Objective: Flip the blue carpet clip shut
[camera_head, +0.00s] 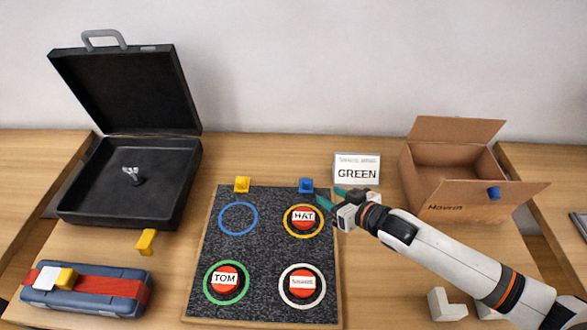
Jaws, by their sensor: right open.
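The blue carpet clip (306,186) sits at the back edge of the dark speckled carpet (260,250), near its right corner. The picture is too small to tell whether its flap is open or shut. My right gripper (324,200) reaches in from the right, its teal fingers just right of the blue clip and by the carpet's back right corner. It is open, with nothing visible in it. I cannot tell whether a finger touches the clip. A yellow clip (241,184) sits on the same edge further left. My left gripper is not in view.
Red labelled pucks, one marked HAT (303,217), lie on coloured rings. A GREEN sign (357,172) stands behind my gripper. An open cardboard box (450,183) is right, an open black case (150,190) left, a strapped blue case (88,289) front left.

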